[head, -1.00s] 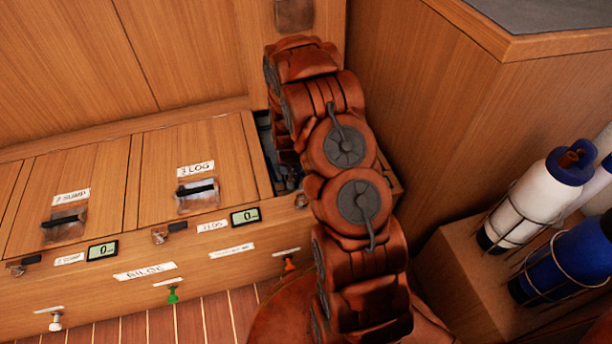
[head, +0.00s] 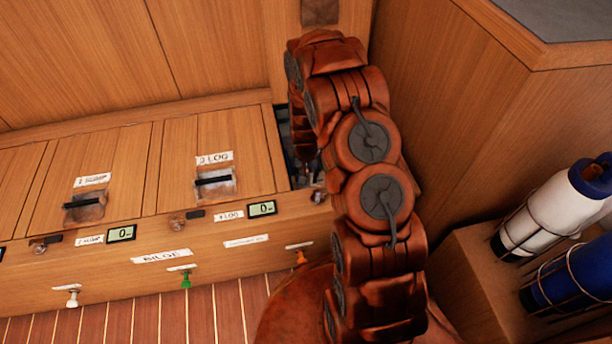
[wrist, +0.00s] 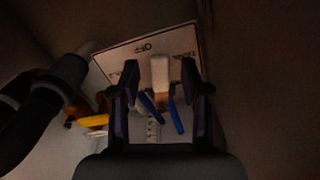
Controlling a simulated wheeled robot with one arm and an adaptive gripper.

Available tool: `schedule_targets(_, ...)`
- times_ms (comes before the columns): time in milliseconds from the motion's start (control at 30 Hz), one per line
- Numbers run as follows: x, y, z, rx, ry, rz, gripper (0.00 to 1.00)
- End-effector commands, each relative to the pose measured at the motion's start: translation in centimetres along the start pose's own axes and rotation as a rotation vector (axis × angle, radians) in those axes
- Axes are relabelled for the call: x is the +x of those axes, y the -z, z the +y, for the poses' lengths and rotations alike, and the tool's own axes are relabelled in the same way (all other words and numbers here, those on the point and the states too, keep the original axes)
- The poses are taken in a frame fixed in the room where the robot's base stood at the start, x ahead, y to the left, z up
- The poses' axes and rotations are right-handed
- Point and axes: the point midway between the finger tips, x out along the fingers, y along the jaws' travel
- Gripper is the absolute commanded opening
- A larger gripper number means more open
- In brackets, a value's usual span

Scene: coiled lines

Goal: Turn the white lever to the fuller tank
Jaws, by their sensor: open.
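A white lever (wrist: 160,72) stands between the two dark fingers of my gripper (wrist: 160,64) in the wrist view. The fingers are open, with a small gap showing on each side of the lever. Behind it is a pale plate (wrist: 118,52) with dark upside-down print that seems to read "OFF" at the middle; the side words are too dim to read. In the head view my arm reaches down into an open compartment (head: 285,140) at the right end of the bench, and my gripper and the lever are hidden there. I cannot tell any tank levels.
Blue handles (wrist: 176,116) lie just below the lever, with a yellow part (wrist: 94,121) and a thick black hose (wrist: 50,100) to the left. The bench has closed hatches (head: 235,140) and small displays (head: 262,208) reading 0. Bottles (head: 545,215) stand in racks at right.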

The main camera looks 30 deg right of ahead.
Motion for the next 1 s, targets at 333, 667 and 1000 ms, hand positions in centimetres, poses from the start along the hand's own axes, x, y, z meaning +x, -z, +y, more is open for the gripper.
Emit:
schedule_targets(333, -0.8, 0.0, 0.0, 0.000, 0.000, 0.001, 0.46)
schedule_targets(667, -4.8, 0.2, 0.0, 0.000, 0.001, 0.005, 0.46)
schedule_targets(1000, -10.0, 0.1, 0.0, 0.001, 0.001, 0.005, 0.46)
